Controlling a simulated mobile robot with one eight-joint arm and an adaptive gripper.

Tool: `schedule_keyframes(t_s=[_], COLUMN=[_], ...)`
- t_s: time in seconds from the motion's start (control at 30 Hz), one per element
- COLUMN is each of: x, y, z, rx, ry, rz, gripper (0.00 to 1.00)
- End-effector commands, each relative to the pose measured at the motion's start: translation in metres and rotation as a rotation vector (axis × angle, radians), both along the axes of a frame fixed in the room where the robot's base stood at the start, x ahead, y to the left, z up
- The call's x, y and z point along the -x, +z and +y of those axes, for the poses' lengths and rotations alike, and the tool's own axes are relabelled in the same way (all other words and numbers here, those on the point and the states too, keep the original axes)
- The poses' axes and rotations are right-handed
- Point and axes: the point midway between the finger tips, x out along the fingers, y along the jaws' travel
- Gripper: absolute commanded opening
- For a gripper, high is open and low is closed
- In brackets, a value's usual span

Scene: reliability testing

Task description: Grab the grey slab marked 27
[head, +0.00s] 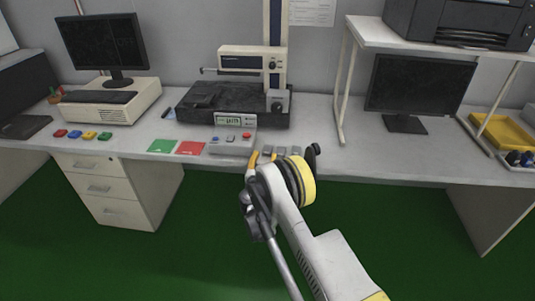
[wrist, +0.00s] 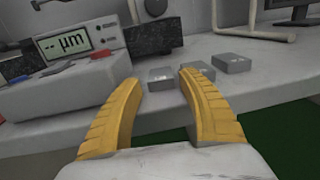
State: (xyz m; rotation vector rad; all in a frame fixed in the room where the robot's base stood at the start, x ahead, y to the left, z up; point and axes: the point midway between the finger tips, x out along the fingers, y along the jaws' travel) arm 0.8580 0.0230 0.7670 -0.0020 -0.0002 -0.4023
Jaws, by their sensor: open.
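Several small grey slabs lie near the front edge of the bench. In the wrist view, one grey slab (wrist: 161,79) shows between my fingertips, beyond them. A second grey slab (wrist: 204,69) is partly hidden behind the right finger, and a third grey slab (wrist: 231,64) lies further right. Their markings are too small to read, so I cannot tell which is 27. In the head view the slabs (head: 282,151) are partly covered by my arm. My gripper (wrist: 157,77) has yellow fingers, spread open and empty; it also shows at the bench's front edge in the head view (head: 256,158).
A measuring display box (head: 232,139) stands left of the slabs, with a dark stone base (head: 190,118) behind. Red (head: 191,148) and green (head: 162,146) cards lie further left. A white shelf leg (head: 340,100) stands at right. Bench right of the slabs is clear.

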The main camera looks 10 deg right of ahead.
Motion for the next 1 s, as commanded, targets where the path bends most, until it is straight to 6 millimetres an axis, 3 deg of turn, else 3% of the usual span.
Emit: schedule_keyframes(t_s=[0.33,0.63,0.67,0.8,1.0], x=[-0.043,-0.049,-0.049,-0.049,-0.049], y=[-0.003,0.0,0.0,0.0,0.0], z=[-0.019,-0.022,-0.022,-0.021,-0.021], rx=[-0.002,-0.002,-0.002,-0.002,-0.002], ry=[-0.001,0.0,0.0,0.0,0.0], rz=[0.0,0.0,0.0,0.0,0.0], gripper=[0.47,0.47,0.42,0.01,0.01])
